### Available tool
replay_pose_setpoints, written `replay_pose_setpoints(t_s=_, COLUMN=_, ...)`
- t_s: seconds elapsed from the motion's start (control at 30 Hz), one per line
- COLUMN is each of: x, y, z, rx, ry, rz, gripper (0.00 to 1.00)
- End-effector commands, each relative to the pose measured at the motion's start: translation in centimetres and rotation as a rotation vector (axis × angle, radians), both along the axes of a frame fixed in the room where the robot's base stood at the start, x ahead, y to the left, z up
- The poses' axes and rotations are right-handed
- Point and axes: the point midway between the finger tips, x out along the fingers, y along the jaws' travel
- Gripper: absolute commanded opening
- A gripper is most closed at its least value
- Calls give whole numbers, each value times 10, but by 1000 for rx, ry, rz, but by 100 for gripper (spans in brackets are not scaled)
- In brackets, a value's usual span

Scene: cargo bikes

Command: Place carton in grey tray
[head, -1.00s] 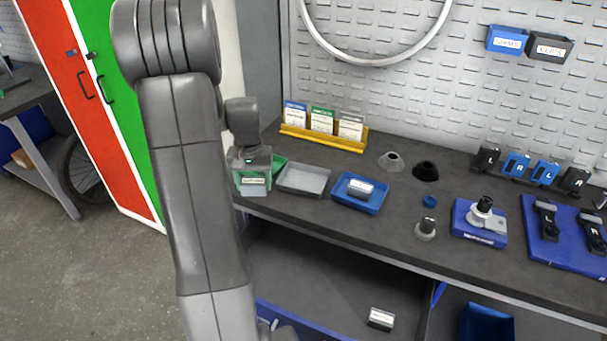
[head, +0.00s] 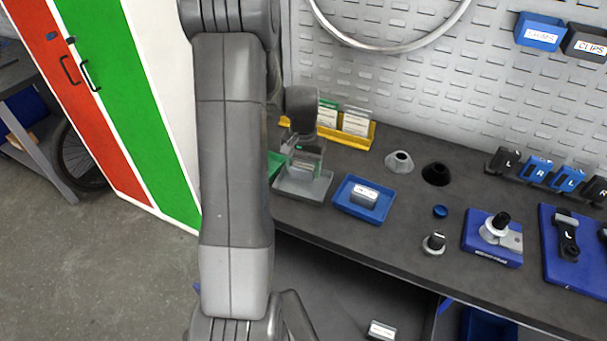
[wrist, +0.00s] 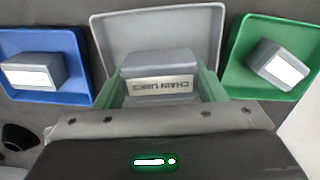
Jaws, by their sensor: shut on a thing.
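My gripper (wrist: 158,88) is shut on a grey carton (wrist: 158,86) with a white label reading "CHAIN LINKS". The grey tray (wrist: 205,28) lies just beyond the carton in the wrist view. In the head view my gripper (head: 304,160) is over the grey tray (head: 291,190), with the carton low between the fingers. I cannot tell whether the carton touches the tray floor. The tray shows no other item, though the gripper and carton hide part of it.
A blue tray (head: 345,205) with a carton (head: 366,196) stands beside the grey tray. A green tray (wrist: 238,75) with another carton (wrist: 280,66) stands on its other side. A yellow card rack (head: 357,140) is behind. Grey (head: 399,162) and black cones stand further right.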

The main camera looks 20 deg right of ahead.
Motion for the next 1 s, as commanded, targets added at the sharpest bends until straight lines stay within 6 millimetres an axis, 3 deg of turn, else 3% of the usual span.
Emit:
replay_pose_setpoints(t_s=0.3, x=0, y=0, z=-36, rx=1, ry=2, rz=1, gripper=39)
replay_pose_setpoints(t_s=0.7, x=0, y=0, z=-43, rx=0, ry=0, rz=1, gripper=39)
replay_pose_setpoints(t_s=0.73, x=0, y=0, z=-42, rx=0, ry=0, rz=1, gripper=65)
replay_pose_setpoints(t_s=0.83, x=0, y=0, z=-41, rx=0, ry=0, rz=1, gripper=85)
replay_pose_setpoints(t_s=1.0, x=0, y=0, z=-41, rx=0, ry=0, rz=1, gripper=85)
